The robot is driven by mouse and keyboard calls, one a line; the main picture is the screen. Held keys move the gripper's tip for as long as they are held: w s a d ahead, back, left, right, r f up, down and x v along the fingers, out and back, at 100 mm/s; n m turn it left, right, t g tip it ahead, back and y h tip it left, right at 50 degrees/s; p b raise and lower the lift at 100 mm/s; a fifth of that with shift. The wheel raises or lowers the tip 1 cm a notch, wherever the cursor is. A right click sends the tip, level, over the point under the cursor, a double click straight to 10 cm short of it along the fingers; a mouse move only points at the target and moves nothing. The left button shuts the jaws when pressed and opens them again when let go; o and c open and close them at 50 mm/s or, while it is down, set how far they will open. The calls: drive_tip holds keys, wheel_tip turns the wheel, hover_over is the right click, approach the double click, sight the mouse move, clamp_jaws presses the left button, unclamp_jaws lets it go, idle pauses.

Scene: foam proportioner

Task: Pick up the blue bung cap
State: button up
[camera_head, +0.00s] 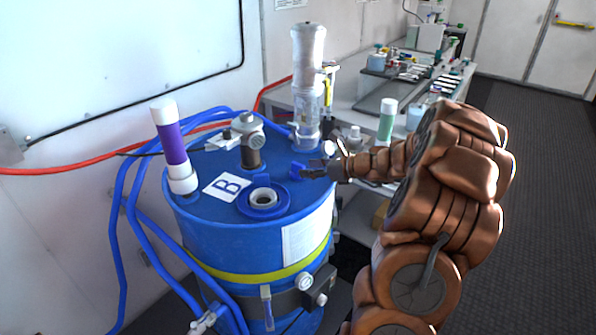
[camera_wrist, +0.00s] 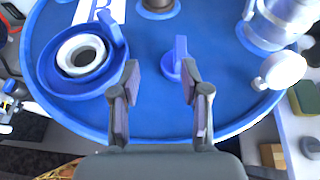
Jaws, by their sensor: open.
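The blue bung cap (camera_head: 297,168) sits on top of the blue drum, right of the drum's open port. In the wrist view the bung cap (camera_wrist: 178,58) shows a round base with an upright flat grip. My gripper (camera_head: 312,170) reaches in from the right, low over the drum top. In the wrist view my gripper (camera_wrist: 161,76) is open and empty. The cap is just beyond the fingertips, nearer the right finger, whose tip overlaps its edge. I cannot tell whether they touch.
The blue drum (camera_head: 207,224) carries an open port with a blue ring (camera_head: 284,203), a metal fitting (camera_head: 250,150), a clear cylinder (camera_head: 308,100) and a purple-and-white tube (camera_head: 172,145). Blue hoses run along the left. A cluttered bench (camera_head: 345,103) stands behind.

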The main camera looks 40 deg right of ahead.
sight(304, 167)
drive_tip(key=shift+d+f+m+h, duration=0.15)
drive_tip(key=shift+d+m, duration=0.15)
drive_tip(key=shift+d, duration=0.35)
drive_tip(key=shift+d+f+m+h, duration=0.15)
drive_tip(key=shift+d+m, duration=0.15)
drive_tip(key=shift+d, duration=0.3)
drive_tip(key=shift+p+x, duration=1.4)
drive_tip(key=shift+x, duration=2.4)
drive_tip(key=shift+r, duration=0.1)
clamp_jaws()
